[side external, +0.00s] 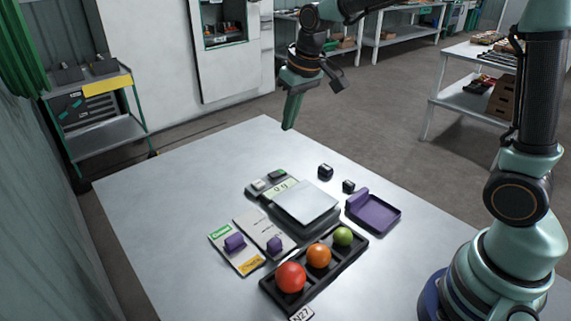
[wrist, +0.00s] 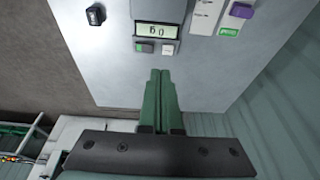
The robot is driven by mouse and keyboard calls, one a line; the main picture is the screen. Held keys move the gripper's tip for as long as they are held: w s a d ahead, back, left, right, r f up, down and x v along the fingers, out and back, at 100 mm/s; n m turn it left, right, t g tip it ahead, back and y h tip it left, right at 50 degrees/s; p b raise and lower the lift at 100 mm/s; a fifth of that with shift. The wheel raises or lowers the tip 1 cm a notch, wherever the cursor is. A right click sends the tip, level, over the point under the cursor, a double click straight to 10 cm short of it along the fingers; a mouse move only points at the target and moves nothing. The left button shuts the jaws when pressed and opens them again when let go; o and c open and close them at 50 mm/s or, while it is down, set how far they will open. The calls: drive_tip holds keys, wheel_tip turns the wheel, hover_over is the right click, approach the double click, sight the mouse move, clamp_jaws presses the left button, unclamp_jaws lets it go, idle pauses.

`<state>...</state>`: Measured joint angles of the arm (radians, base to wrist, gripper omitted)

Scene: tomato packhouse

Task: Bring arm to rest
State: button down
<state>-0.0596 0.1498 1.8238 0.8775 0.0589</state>
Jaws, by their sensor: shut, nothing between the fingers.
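My gripper (side external: 290,112) is shut and empty. In the side external view it hangs in the air above the far edge of the table (side external: 150,185), fingers pointing down. In the wrist view the green fingers of my gripper (wrist: 160,75) lie together, with nothing between them. They appear just short of the scale's display (wrist: 157,30) in that picture. The scale (side external: 305,203) stands on the table with a bare plate. Its display seems to read 0 g.
A black tray (side external: 268,285) holds a red tomato (side external: 290,277), an orange one (side external: 318,256) and a green one (side external: 342,236). A purple tray (side external: 378,213) is empty. Two small black blocks (side external: 325,171) (side external: 348,186) and cards with purple pieces (side external: 235,242) lie nearby. The table's left side is clear.

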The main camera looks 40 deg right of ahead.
drive_tip(key=s+d+r+t, duration=0.1)
drive_tip(key=s, duration=0.7)
drive_tip(key=s+d+r+t, duration=0.1)
drive_tip(key=s+r, duration=0.1)
drive_tip(key=s, duration=0.6)
drive_tip(key=shift+s+d+r, duration=0.25)
drive_tip(key=shift+d, duration=0.1)
